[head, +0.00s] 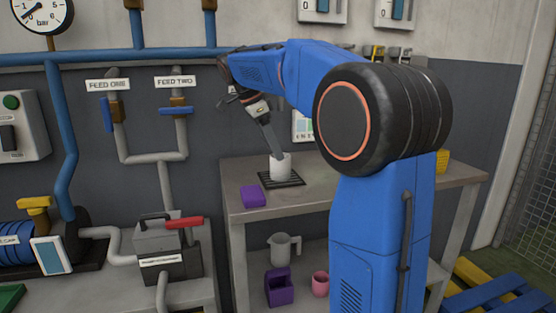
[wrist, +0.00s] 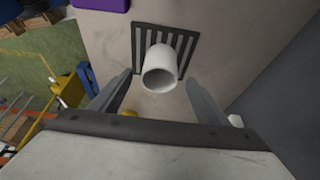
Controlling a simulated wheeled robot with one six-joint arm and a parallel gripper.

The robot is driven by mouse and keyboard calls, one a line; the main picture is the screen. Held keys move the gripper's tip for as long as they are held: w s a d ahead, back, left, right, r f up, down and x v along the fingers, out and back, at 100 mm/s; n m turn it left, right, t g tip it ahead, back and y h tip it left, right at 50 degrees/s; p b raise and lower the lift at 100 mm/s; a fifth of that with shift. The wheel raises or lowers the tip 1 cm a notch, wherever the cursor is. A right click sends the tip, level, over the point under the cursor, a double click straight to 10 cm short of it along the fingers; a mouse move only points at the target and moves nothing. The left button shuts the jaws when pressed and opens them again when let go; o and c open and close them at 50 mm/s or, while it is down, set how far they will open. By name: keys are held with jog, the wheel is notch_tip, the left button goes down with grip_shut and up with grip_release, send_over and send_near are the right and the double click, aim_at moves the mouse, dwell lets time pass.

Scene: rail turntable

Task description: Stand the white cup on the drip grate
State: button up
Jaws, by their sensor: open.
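The white cup (head: 281,168) stands upright on the dark slatted drip grate (head: 294,181) on the bench. The wrist view shows the cup (wrist: 158,68) with its mouth toward the camera, and bare bars of the grate (wrist: 186,48) beside it. My gripper (head: 277,152) reaches down to the cup from the upper left in the head view. In the wrist view my gripper (wrist: 158,79) is open, one finger on each side of the cup, with gaps visible on both sides. The fingertips' exact height against the cup's rim is hard to tell.
A purple block (head: 252,196) lies on the bench (head: 240,172) left of the grate. The lower shelf holds a grey jug (head: 284,249), a purple holder (head: 279,288) and a pink mug (head: 320,284). A yellow item (head: 442,161) sits at the bench's right. A wall stands behind.

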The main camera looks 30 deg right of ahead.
jog(key=shift+v, duration=2.6)
